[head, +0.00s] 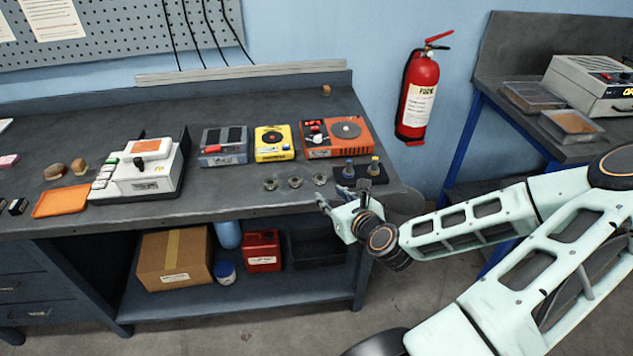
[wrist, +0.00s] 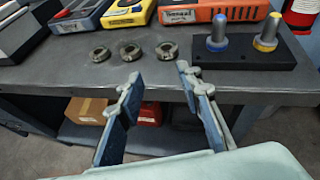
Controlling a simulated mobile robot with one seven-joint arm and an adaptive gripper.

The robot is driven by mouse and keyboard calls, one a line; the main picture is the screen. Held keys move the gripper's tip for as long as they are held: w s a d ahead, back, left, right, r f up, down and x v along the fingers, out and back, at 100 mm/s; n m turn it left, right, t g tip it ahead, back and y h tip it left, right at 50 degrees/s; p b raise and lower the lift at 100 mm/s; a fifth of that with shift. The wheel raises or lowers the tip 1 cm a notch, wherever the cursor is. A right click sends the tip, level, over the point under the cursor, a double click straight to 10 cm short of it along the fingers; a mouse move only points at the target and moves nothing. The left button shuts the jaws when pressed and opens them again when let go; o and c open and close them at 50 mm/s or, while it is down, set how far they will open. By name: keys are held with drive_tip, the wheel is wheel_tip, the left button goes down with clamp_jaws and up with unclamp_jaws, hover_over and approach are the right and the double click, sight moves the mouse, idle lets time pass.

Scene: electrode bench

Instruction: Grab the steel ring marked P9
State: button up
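Three small steel rings lie in a row near the front edge of the bench. In the head view they are the left ring (head: 270,184), the middle ring (head: 295,182) and the right ring (head: 319,179). The wrist view also shows the left ring (wrist: 99,54), middle ring (wrist: 130,51) and right ring (wrist: 167,50). Their markings are too small to read, so I cannot tell which is P9. My gripper (head: 323,203) is in front of the bench edge, close to the right ring. In the wrist view its fingers (wrist: 158,82) are apart with nothing between them.
A black holder (wrist: 245,77) with a blue-topped and a yellow-topped peg stands right of the rings. Behind them are a yellow device (head: 273,154) and an orange device (head: 352,150). A white machine (head: 150,185) and orange tray (head: 62,203) stand left. The bench front (head: 220,211) is clear.

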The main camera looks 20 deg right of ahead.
drive_tip(key=m, duration=0.1)
approach(318, 175)
drive_tip(key=shift+w+f+t+h+b, duration=0.3)
drive_tip(key=shift+w+f+h+b, duration=0.15)
drive_tip(key=shift+w, duration=0.4)
drive_tip(key=shift+a+f+p+x, duration=0.1)
drive_tip(key=shift+f+p+x, duration=0.05)
drive_tip(key=shift+x, duration=1.2)
drive_tip(key=shift+a+f+p+x, duration=0.1)
drive_tip(key=shift+a+p+x, duration=0.05)
drive_tip(key=shift+x, duration=1.25)
drive_tip(key=shift+s, duration=0.1)
drive_tip(key=c, duration=0.9)
drive_tip(key=shift+r, duration=0.15)
